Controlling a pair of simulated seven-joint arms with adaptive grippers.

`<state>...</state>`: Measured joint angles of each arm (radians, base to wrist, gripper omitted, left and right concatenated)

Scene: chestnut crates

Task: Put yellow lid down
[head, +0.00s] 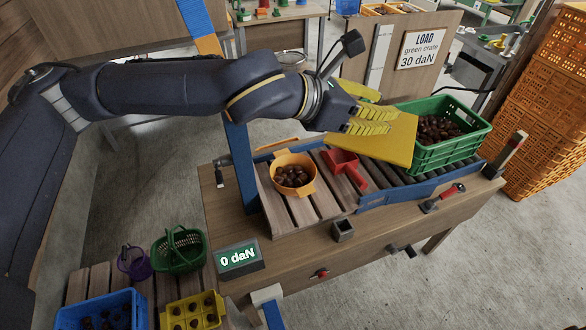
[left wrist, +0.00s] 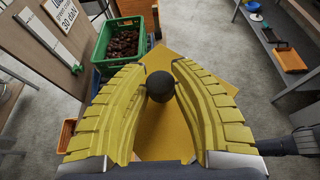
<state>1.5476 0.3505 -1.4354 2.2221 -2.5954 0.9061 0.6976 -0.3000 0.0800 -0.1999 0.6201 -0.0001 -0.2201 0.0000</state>
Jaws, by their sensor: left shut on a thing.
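The yellow lid (head: 398,146) is a flat square plate with a dark round knob (left wrist: 161,86) in its middle. My left gripper (head: 386,121) has its yellow ribbed fingers on either side of the knob and is shut on it. The lid hangs a little tilted over the roller track, just left of the green crate (head: 452,152), and overlaps the crate's near left side in the head view. The crate holds chestnuts and its top is open. In the left wrist view the lid (left wrist: 150,140) lies below the fingers. My right gripper is not in view.
An orange bowl of chestnuts (head: 279,163) and a red scoop (head: 345,163) are left of the lid. The roller track (head: 400,190) runs under it. A "0 daN" display (head: 238,258) stands at the bench front. Stacked orange crates (head: 545,120) are at right.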

